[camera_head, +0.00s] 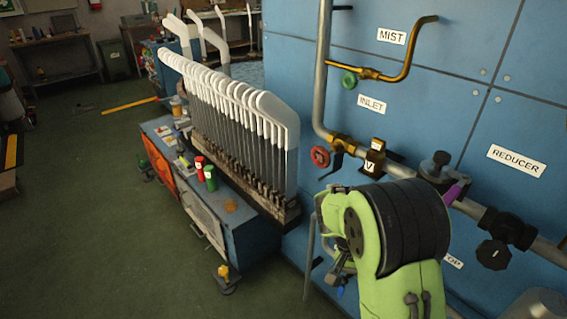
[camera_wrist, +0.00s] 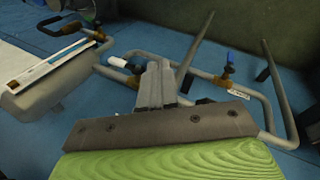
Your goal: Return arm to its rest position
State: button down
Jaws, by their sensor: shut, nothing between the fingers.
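My green arm with a black ribbed joint (camera_head: 405,228) fills the lower right of the head view, close in front of the blue wall panel. My gripper (camera_wrist: 161,68) shows in the middle of the wrist view, its two grey fingers together and nothing between them. Beyond the fingers are bent grey pipes (camera_wrist: 272,100) and a blue-handled valve (camera_wrist: 229,65), apparently apart from the gripper. In the head view the gripper cannot be clearly made out behind the arm.
The blue panel (camera_head: 440,90) carries a pipe with a red valve wheel (camera_head: 320,156) and a green knob (camera_head: 349,80). A row of white-topped sock boards (camera_head: 262,112) stands on a blue cabinet (camera_head: 250,245) left of the arm. Green floor (camera_head: 90,230) is open farther left.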

jog(key=s+a+r+n+t+y, duration=0.2)
jog(key=s+r+n+t, duration=0.15)
jog(key=s+r, duration=0.45)
jog(key=s+a+r+n+t+y, duration=0.2)
jog(key=s+r+t, duration=0.3)
jog(key=s+r, duration=0.4)
notch_tip(320, 180, up, 17)
jog(key=p, duration=1.6)
jog(key=shift+p, duration=0.4)
jog(key=c, duration=1.7)
grip_release()
jog(key=shift+n+g, duration=0.25)
jog(key=o, duration=0.5)
jog(key=shift+f, duration=0.2)
jog(key=shift+o, duration=0.2)
